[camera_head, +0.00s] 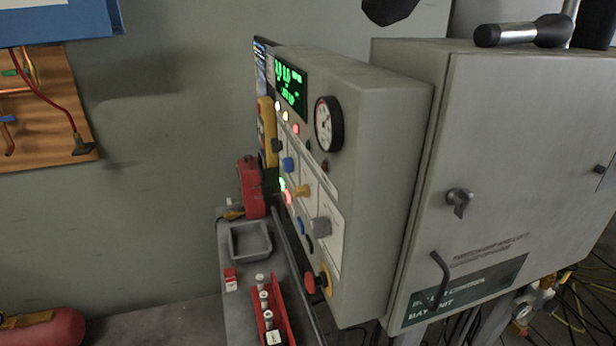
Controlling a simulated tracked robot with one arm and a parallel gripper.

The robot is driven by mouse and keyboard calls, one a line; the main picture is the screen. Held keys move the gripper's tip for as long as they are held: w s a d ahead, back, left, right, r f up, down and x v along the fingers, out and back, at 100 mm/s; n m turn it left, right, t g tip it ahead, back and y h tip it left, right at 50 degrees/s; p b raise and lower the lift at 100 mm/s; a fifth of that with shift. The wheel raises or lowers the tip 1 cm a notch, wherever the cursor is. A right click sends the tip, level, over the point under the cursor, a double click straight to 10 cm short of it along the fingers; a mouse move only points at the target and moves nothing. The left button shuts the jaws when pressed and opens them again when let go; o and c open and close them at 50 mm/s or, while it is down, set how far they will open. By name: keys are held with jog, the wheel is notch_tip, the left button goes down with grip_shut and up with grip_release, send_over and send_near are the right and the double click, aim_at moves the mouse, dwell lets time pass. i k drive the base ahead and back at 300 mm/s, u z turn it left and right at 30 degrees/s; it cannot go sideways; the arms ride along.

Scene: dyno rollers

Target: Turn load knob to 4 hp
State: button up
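A grey control box (382,150) stands in the middle, its control face seen at a steep angle. The face carries a blue knob (288,164), an orange knob (302,191), a larger grey knob (320,229) and a lower blue knob (300,226). Labels are too small to read, so I cannot tell which is the load knob or its setting. A lit green display (290,88) and a round dial gauge (328,124) sit above. Dark parts cut by the top edge may be mine; I cannot make out my gripper's fingertips, and nothing touches the knobs.
A red mushroom button (310,283) sits low on the face. A grey cabinet (500,150) with handles stands close at right. Below the panel is a bench with a tray (250,241), a red rack (268,305) and a red tool (250,188). Cables lie at lower right.

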aim_at(287, 164)
jog(key=u, duration=0.2)
jog(key=i, duration=0.85)
jog(key=z, duration=0.1)
jog(key=k, duration=0.5)
jog(key=u, duration=0.4)
jog(key=i, duration=0.75)
